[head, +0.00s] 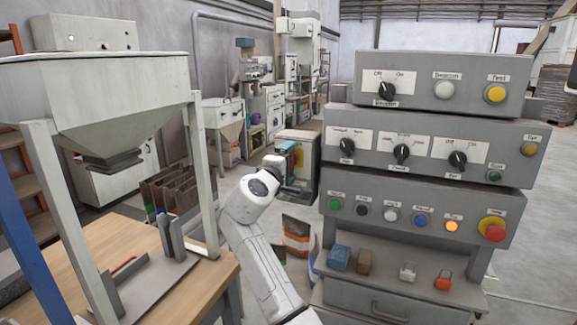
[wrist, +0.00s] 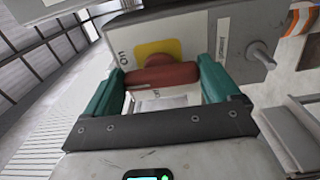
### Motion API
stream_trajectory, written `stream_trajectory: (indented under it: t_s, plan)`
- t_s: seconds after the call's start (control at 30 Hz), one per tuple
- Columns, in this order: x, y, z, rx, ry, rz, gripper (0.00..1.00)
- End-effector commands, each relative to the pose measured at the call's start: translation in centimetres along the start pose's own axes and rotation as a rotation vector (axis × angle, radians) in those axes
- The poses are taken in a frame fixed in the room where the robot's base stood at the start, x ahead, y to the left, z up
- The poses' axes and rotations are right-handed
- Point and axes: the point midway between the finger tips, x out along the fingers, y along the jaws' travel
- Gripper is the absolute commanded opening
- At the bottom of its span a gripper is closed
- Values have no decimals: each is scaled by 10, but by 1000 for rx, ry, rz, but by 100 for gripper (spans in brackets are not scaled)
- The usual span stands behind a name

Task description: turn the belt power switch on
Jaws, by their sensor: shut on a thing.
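In the wrist view, a red switch handle (wrist: 165,75) sits on a yellow plate (wrist: 150,48) on a grey box. A label reading "On" is at the plate's left, and another label, partly hidden, shows below the handle. My gripper (wrist: 166,80) has its two teal fingers on either side of the red handle, shut on it. The handle lies nearly crosswise between the fingers; which label it points to I cannot tell. In the head view, my white arm reaches toward a grey box (head: 311,160) beyond the workbench; the switch is not clear there.
In the wrist view, a grey knob (wrist: 262,55) sticks out at right. In the head view, a control panel (head: 410,180) with several knobs and buttons stands right of my arm. A hopper (head: 110,95) over a wooden bench (head: 220,275) stands left, with brown bags nearby.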

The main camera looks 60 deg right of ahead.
Motion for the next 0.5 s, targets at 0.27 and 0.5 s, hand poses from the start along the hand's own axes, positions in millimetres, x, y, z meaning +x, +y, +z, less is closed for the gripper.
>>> stream_trajectory:
  t_s: [0.27,0.5]
  plan:
    - [0,-3,1,1,-2,-6,90]
    - [0,-2,0,1,-1,-3,100]
